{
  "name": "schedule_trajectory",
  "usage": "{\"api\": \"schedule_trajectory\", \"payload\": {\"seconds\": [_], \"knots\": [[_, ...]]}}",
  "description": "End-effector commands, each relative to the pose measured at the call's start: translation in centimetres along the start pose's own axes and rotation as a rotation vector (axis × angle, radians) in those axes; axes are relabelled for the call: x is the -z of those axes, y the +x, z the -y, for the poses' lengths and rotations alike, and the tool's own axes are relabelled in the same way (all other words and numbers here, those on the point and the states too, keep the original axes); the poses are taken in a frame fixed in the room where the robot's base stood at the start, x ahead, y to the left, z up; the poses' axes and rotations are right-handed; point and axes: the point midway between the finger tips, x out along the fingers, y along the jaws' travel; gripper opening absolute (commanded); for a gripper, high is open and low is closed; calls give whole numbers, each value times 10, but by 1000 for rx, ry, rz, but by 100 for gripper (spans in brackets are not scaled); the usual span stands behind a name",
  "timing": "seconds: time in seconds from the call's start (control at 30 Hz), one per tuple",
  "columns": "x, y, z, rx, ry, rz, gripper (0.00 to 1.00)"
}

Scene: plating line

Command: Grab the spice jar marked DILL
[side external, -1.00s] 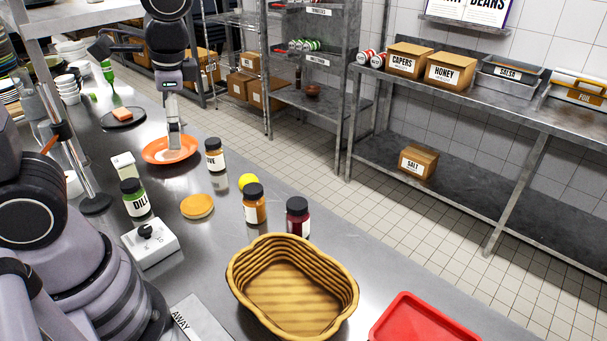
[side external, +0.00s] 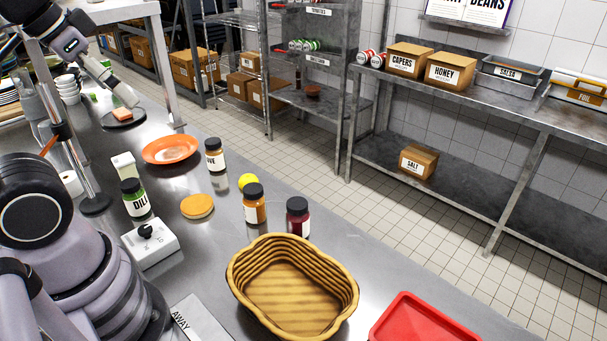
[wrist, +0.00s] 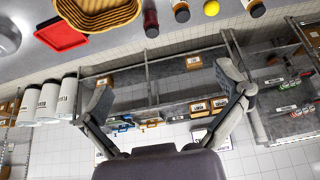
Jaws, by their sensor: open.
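The DILL jar (side external: 136,201) stands upright on the steel counter in the side external view, with a black lid and green contents. It stands just behind a white box with a black knob (side external: 150,241). My gripper (wrist: 168,92) is open and empty in the wrist view, its two fingers spread wide. In the side external view the arm's end is at the top left, high above the counter and well away from the DILL jar. I do not make out the DILL jar in the wrist view.
A jar of brown contents (side external: 214,156), an orange jar (side external: 254,205) and a dark red jar (side external: 297,217) stand to the right. A small white carton (side external: 123,165) and a metal post (side external: 78,160) are close to DILL. A wicker basket (side external: 236,285) and red tray (side external: 410,320) lie nearer.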

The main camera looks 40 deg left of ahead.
Motion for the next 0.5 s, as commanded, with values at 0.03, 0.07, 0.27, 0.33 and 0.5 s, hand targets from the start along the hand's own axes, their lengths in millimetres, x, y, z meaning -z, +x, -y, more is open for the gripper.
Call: {"api": "schedule_trajectory", "payload": {"seconds": [0.03, 0.07, 0.27, 0.33, 0.5], "knots": [[0, 0, 0, 0, 1, 0, 88], [0, 0, 0, 0, 1, 0, 84], [0, 0, 0, 0, 1, 1, 83], [0, 0, 0, 0, 1, 1, 83], [0, 8, 4, 23, 7, 57, 83]]}}
